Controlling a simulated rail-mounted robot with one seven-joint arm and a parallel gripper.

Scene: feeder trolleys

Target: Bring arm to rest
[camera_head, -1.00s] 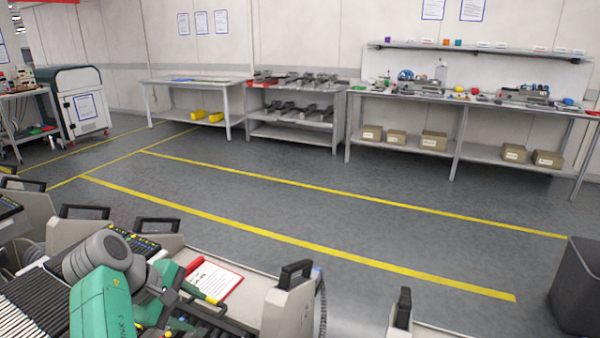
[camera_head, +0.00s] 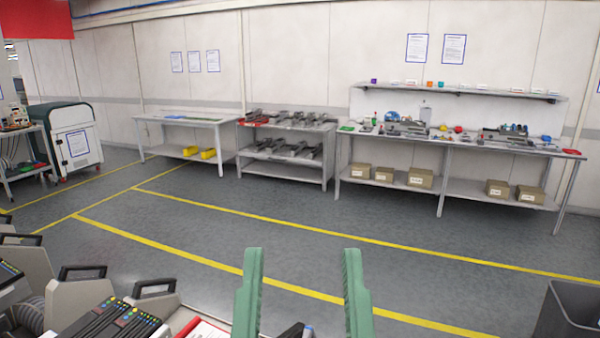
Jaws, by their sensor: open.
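My gripper (camera_head: 304,262) shows at the bottom middle of the head view. Its two green fingers point upward and stand well apart, with nothing between them but floor in the background. The rest of my arm is below the picture's edge and hidden. The fingers are in front of the feeder trolleys and touch nothing that I can see.
Grey feeder trolleys with black handles (camera_head: 82,272) and dark feeders (camera_head: 118,325) fill the bottom left. A red-edged sheet (camera_head: 207,330) lies beside them. A dark bin (camera_head: 568,312) stands at the bottom right. Workbenches (camera_head: 187,118) line the far wall; the yellow-marked floor between is clear.

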